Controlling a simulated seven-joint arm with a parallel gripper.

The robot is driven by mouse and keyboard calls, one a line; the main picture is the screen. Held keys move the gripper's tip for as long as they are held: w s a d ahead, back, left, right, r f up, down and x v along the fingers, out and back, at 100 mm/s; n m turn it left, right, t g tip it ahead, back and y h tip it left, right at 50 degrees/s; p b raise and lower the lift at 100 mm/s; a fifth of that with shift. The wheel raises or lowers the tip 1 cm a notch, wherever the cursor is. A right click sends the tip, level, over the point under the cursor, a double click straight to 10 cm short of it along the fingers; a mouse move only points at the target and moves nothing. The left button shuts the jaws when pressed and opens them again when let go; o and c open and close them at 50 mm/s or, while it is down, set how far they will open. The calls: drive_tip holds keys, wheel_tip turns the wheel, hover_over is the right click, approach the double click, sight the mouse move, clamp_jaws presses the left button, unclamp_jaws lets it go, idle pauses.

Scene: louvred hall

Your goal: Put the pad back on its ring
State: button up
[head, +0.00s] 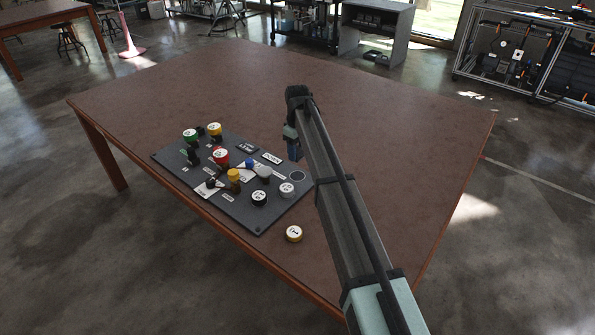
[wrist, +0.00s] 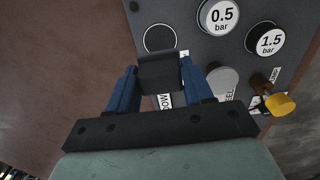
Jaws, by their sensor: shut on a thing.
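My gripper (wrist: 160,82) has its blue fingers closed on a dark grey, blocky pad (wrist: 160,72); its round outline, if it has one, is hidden. In the head view, my gripper (head: 293,148) hangs over the far right part of the dark panel (head: 232,208), and the pad cannot be made out there. An empty ring outline (wrist: 160,38) lies on the panel just beyond the pad in the wrist view. In the head view, the ring (head: 298,176) is near the panel's right corner. I cannot tell the height of the pad above the panel.
White-topped 0.5 bar (wrist: 219,16) and 1.5 bar (wrist: 265,39) discs, a grey knob (wrist: 222,82) and a yellow knob (wrist: 280,103) stand close by. The table behind is clear.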

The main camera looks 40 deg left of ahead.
sight(298, 149)
wheel_tip(298, 149, down, 8)
drive_tip(key=shift+f, duration=0.1)
idle(0.4)
drive_tip(key=shift+f, duration=0.1)
drive_tip(key=o, duration=1)
wheel_tip(298, 149, up, 12)
drive_tip(key=shift+r, duration=0.15)
